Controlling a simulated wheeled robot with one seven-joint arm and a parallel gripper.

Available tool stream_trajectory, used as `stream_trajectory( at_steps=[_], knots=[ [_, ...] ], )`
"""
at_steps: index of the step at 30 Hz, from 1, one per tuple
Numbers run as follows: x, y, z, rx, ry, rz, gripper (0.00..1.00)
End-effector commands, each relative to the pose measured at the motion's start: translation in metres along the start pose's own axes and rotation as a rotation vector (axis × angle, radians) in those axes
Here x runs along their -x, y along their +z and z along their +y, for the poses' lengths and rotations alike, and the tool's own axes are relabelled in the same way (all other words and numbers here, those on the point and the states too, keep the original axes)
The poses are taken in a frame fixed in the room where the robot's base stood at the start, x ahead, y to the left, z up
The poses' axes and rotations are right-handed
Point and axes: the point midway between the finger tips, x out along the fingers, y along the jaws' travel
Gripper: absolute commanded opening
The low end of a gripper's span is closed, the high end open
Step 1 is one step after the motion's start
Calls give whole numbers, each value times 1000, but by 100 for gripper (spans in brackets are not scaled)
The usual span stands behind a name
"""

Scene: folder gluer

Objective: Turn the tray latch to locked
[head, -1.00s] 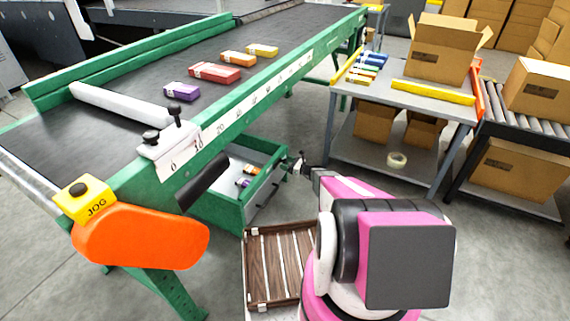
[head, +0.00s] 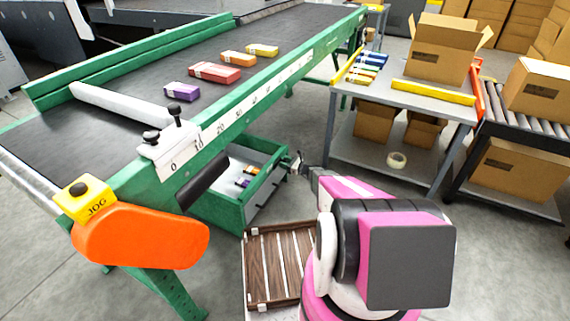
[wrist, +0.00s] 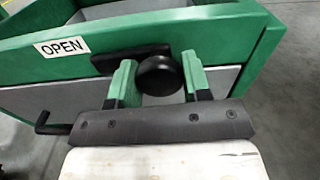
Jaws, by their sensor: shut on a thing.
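The green tray (head: 241,214) stands pulled out under the conveyor's green side rail, with a few small cartons inside. In the wrist view its green front rim (wrist: 228,40) carries a white OPEN label (wrist: 62,47). The tray latch (wrist: 130,56) is a black bar lying nearly level beside that label, with a round black knob (wrist: 160,78). My gripper (wrist: 158,84) is shut on the latch knob, one green-tipped finger on each side of it. In the head view my gripper (head: 296,163) is at the tray's right end, where the latch is too small to read.
A black bent handle (wrist: 55,128) sits low on the tray front. A slatted brown pallet (head: 282,262) lies in front of the tray. The orange guard (head: 140,236) and JOG button box (head: 85,197) are at left. A grey table (head: 400,105) stands to the right.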

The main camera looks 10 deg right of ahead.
Motion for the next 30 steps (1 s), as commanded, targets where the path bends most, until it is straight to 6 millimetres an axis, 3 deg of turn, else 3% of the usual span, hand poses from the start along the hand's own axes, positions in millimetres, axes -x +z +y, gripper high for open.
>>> stream_trajectory(
  at_steps=[8, 30],
  knots=[
    [0, 0, 0, 164, 2, 0, 1],
    [0, 0, -2, 860, 2, 0, 1]
  ],
)
